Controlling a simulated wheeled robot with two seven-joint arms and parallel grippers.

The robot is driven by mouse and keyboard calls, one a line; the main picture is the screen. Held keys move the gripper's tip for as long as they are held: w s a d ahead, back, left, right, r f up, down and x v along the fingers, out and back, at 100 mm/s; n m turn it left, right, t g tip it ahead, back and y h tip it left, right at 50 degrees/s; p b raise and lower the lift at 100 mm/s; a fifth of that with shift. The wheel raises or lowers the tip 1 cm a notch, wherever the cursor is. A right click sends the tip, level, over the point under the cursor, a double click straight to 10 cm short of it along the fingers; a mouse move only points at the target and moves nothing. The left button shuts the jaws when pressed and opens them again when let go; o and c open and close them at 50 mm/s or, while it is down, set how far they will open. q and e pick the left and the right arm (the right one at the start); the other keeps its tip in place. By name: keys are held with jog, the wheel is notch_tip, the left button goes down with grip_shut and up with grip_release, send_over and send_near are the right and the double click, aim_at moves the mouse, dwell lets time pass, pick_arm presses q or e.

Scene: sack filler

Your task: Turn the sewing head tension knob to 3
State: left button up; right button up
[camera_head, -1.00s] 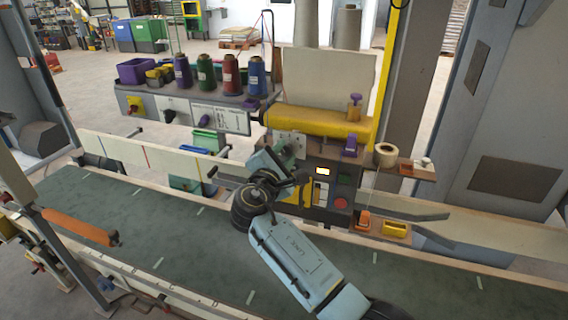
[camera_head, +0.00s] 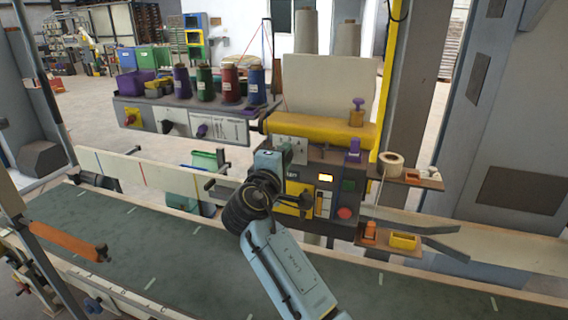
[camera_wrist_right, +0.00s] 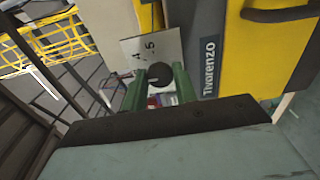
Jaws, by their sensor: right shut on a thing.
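The sewing head (camera_head: 330,132) has a yellow upper body above a dark control box, at the middle of the head view. A pale dial plate (camera_wrist_right: 139,47) with the numbers 4 and 5 visible shows in the right wrist view; its other marks are hidden or cut off. The round black tension knob (camera_wrist_right: 160,74) lies in front of the plate, between the green fingers. My right gripper (camera_head: 285,148) is at the sewing head's left end, shut on the knob. The knob's pointer setting cannot be made out. My left gripper is not in view.
Thread spools (camera_head: 205,87) stand on a shelf at the left. A control box with a lit display (camera_head: 325,178) and a red button (camera_head: 344,213) is just right of my wrist. A small shelf with a tape roll (camera_head: 391,158) sticks out further right. The green conveyor (camera_head: 120,245) runs below.

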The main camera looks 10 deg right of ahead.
dwell(0.4)
jog(key=o, duration=1)
jog(key=p+v, duration=0.2)
jog(key=v, duration=1.1)
jog(key=shift+s+p, duration=0.25)
jog(key=shift+p, duration=0.15)
jog(key=shift+a+f, duration=0.1)
